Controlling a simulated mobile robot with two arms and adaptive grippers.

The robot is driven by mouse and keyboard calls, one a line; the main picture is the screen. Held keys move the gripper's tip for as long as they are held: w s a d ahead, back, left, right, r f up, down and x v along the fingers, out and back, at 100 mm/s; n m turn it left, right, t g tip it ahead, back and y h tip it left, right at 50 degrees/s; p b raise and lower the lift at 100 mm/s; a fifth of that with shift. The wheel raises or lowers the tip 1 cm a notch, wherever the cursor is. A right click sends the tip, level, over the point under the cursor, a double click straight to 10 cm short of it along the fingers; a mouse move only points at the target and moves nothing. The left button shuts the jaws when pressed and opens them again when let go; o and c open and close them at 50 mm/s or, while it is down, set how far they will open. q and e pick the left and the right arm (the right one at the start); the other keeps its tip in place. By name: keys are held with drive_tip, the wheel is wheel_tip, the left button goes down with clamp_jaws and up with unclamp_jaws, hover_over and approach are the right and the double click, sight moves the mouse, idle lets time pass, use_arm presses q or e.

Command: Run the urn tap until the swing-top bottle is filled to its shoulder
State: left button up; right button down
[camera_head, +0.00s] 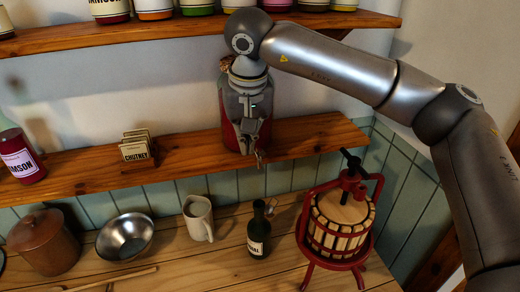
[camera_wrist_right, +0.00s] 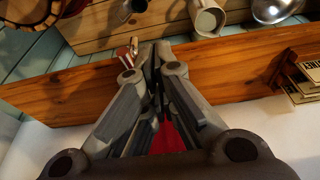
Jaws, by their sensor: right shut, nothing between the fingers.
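The urn (camera_head: 231,128), a clear jar of red liquid, stands on the lower shelf, mostly hidden behind my right gripper (camera_head: 256,140). Its small metal tap (camera_head: 260,158) shows just below the fingertips at the shelf's front edge. The gripper points down and is shut and empty; I cannot tell if it touches the tap. In the wrist view, the closed fingers (camera_wrist_right: 152,52) reach over the shelf edge. The dark green swing-top bottle (camera_head: 258,236) stands upright on the counter below the tap. No stream shows between them, and its fill level cannot be read. My left gripper is out of view.
A red-framed fruit press (camera_head: 340,222) stands right of the bottle, a cream mug (camera_head: 199,218) to its left. A metal bowl (camera_head: 125,238) and brown pot (camera_head: 44,242) are farther left. The lower shelf (camera_head: 190,151) overhangs the counter and holds chutney cards (camera_head: 135,148).

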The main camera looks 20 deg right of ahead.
sight(259, 151)
drive_tip(key=shift+f, duration=0.1)
idle(0.4)
drive_tip(key=shift+s+b+x, duration=0.25)
drive_tip(key=shift+b+x, duration=0.55)
drive_tip(key=shift+x, duration=0.2)
drive_tip(key=shift+d, duration=0.2)
drive_tip(key=shift+d, duration=1.25)
drive_tip(key=shift+a, duration=0.35)
